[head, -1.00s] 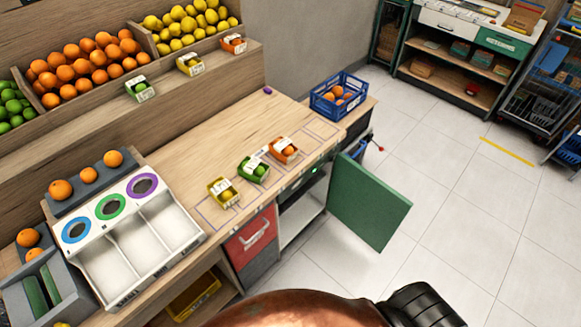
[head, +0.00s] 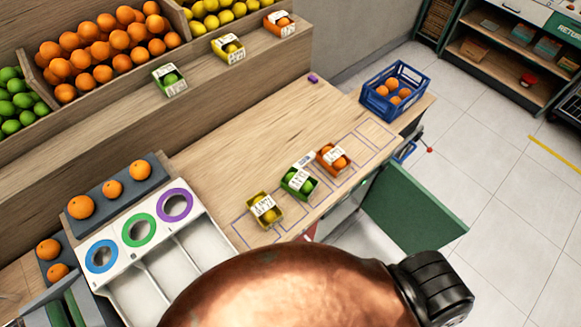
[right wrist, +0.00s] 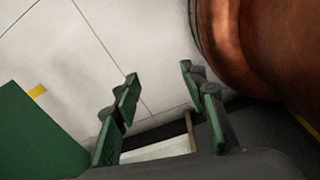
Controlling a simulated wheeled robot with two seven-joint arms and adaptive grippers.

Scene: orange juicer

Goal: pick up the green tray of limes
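A green tray of limes (head: 299,184) with a white label sits on the wooden counter in the head view. It stands between a yellow tray of lemons (head: 265,210) and an orange tray of oranges (head: 333,158). A second green tray of limes (head: 170,80) sits on the raised ledge at the back left. My right gripper (right wrist: 160,75) shows in the right wrist view, open and empty, with floor tiles beyond its green fingers. No tray shows in that view. My left gripper is in neither view.
A blue crate of oranges (head: 396,92) stands at the counter's right end. An open green door (head: 415,208) juts out below the counter's front edge. A white sorter with coloured rings (head: 138,230) stands at left. The counter behind the trays is mostly clear.

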